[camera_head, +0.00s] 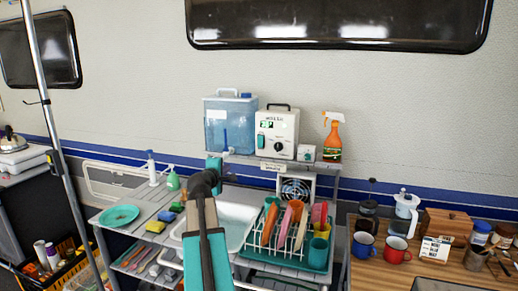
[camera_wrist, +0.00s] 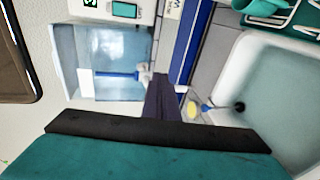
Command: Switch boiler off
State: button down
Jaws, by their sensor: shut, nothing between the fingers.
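The boiler (camera_head: 277,135) is a white box with a black top handle, a dark round knob and a teal switch (camera_head: 261,141) on its front left. It stands on the raised shelf behind the sink. The switch's on or off position is too small to tell. Part of the boiler shows at the top of the wrist view, with the teal switch (camera_wrist: 124,9) and a green label. My gripper (camera_head: 214,165) is shut and empty, in front of the shelf, below and left of the boiler and apart from it. Its dark fingers (camera_wrist: 160,98) show in the wrist view.
A blue water tank (camera_head: 222,133) with a tap stands left of the boiler. A small white box (camera_head: 306,153) and an orange spray bottle (camera_head: 333,139) stand right of it. Below are the sink (camera_head: 236,212) and a dish rack (camera_head: 290,240) with coloured dishes.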

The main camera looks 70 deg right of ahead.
aim_at(261, 145)
jog(key=s+d+r+m+g+h, duration=0.1)
jog(key=s+d+r, duration=0.2)
jog(key=s+r, duration=0.3)
jog(key=shift+s+d+r+g, duration=0.15)
jog(key=shift+s+r+g, duration=0.2)
jog(key=shift+s, duration=0.7)
jog(key=shift+d, duration=0.1)
jog(key=shift+w+d+f+p, duration=0.15)
jog(key=shift+d+f+p, duration=0.3)
jog(key=shift+d, duration=1.8)
jog(key=shift+w+d+f+p, duration=0.2)
jog(key=shift+d+p, duration=0.4)
jog(key=shift+d, duration=1.65)
jog(key=shift+w+d+f+p, duration=0.1)
jog(key=shift+d+f+p, duration=0.35)
jog(key=shift+d, duration=1.8)
jog(key=shift+r, duration=0.1)
jog(key=shift+s+d, duration=0.1)
